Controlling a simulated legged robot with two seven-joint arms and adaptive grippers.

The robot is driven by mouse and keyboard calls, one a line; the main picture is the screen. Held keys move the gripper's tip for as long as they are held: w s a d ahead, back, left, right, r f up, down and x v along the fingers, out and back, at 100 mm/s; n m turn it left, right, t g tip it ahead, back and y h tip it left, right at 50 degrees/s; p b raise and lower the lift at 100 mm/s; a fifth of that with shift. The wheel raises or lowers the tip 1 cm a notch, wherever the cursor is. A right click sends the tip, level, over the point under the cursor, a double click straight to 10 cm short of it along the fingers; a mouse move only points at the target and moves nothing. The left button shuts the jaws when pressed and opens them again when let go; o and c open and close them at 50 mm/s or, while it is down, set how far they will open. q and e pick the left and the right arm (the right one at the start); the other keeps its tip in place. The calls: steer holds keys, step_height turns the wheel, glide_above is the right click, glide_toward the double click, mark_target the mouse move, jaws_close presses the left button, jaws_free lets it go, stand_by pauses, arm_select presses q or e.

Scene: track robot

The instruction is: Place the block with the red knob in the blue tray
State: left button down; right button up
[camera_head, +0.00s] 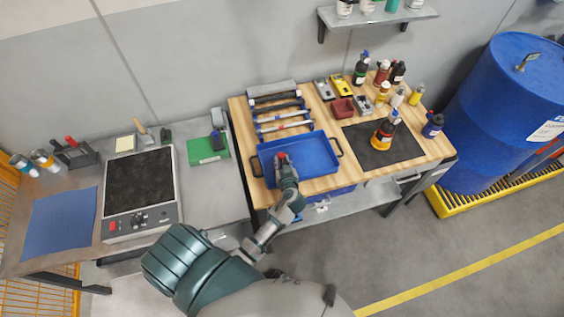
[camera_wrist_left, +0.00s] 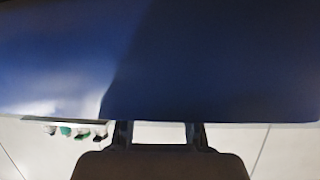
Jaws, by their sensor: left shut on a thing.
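The blue tray (camera_head: 318,150) lies on the wooden table top, with a dark handle at each side. My left gripper (camera_head: 285,165) reaches over the left part of the tray and is shut on the block with the red knob (camera_head: 282,157). Only the red knob shows at the gripper's tip; the rest of the block is hidden. I cannot tell whether the block touches the tray floor. In the left wrist view, blue surface (camera_wrist_left: 200,60) fills the top, and the left gripper (camera_wrist_left: 158,133) shows at the bottom. My right gripper is not in view.
Tools (camera_head: 280,115) lie behind the tray. A side table at left holds a hot plate (camera_head: 140,185) and a green box (camera_head: 207,150). A blue barrel (camera_head: 508,110) stands at far right.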

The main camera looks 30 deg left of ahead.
arm_select(q)
steer(key=shift+s+d+f+b, duration=0.15)
steer(key=shift+s+f+b, duration=0.2)
steer(key=shift+f, duration=0.35)
steer(key=c, duration=0.9)
jaws_free()
steer(key=shift+f, duration=0.15)
steer(key=shift+r+p, duration=0.5)
steer(key=shift+d+r, duration=0.2)
steer(key=shift+d, duration=0.05)
steer(key=v, duration=0.5)
steer(key=b+v, duration=0.1)
steer(key=v, duration=0.4)
steer(key=shift+s+r, duration=0.1)
steer(key=shift+r, duration=0.2)
steer(key=shift+s+d+r, duration=0.2)
steer(key=shift+d+r, duration=0.05)
steer(key=shift+r, duration=0.05)
steer(key=shift+a, duration=0.2)
